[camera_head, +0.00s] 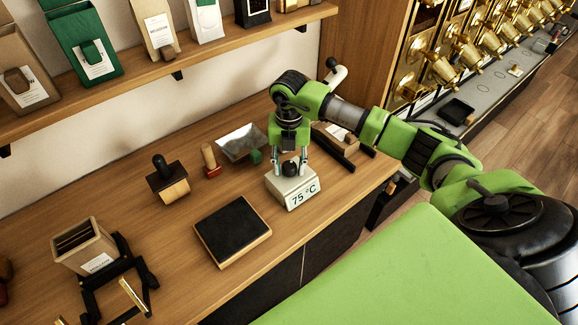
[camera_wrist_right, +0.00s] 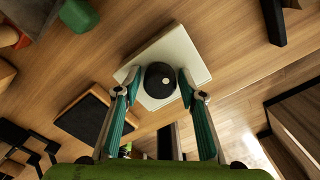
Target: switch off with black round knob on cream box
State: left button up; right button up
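The cream box (camera_head: 296,192) stands on the wooden counter, with a display reading 75 °C on its front. The black round knob (camera_head: 290,169) sits on its top, partly hidden by my fingers. In the right wrist view the knob (camera_wrist_right: 160,80) shows whole, with a small white mark, on the box's pale top (camera_wrist_right: 190,58). My right gripper (camera_head: 290,160) points down over the box. Its fingertips (camera_wrist_right: 159,84) are apart, one on each side of the knob, with a narrow gap visible on the left side. My left gripper is not in view.
A dark-topped square pad (camera_head: 232,230) lies left of the box. A wooden box and black stand (camera_head: 120,265) are at lower left. A shelf of bags runs above.

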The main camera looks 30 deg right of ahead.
grip_shut()
jog(key=n+b, duration=0.2)
jog(key=n, duration=0.1)
jog(key=shift+f, duration=0.15)
jog(key=n+b, duration=0.1)
jog(key=n, duration=0.1)
jog(key=shift+n, duration=1.1)
jog(key=shift+b, duration=0.3)
